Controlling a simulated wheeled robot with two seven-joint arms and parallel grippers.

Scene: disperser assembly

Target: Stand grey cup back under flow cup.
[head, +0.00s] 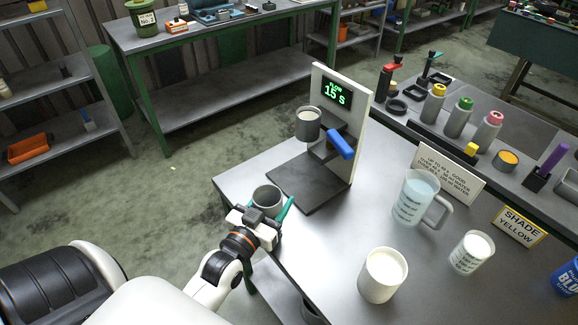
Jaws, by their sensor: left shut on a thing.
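The grey cup (267,197) is upright between the teal fingers of my left gripper (268,209), at the table's left edge. The gripper is shut on it. The flow cup (308,124) is a grey cup with pale contents, held high on the stand (343,115). A dark base plate (305,184) lies below it, and the space under the flow cup looks empty. The held grey cup is to the left of and in front of the base plate, apart from the flow cup. My right gripper is not in view.
A blue lever (341,145) sticks out from the stand, whose display reads 15 s. A water jug (418,198), a white cup (383,274) and a small measuring cup (471,252) stand to the right. Bottles with coloured caps (463,117) stand behind.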

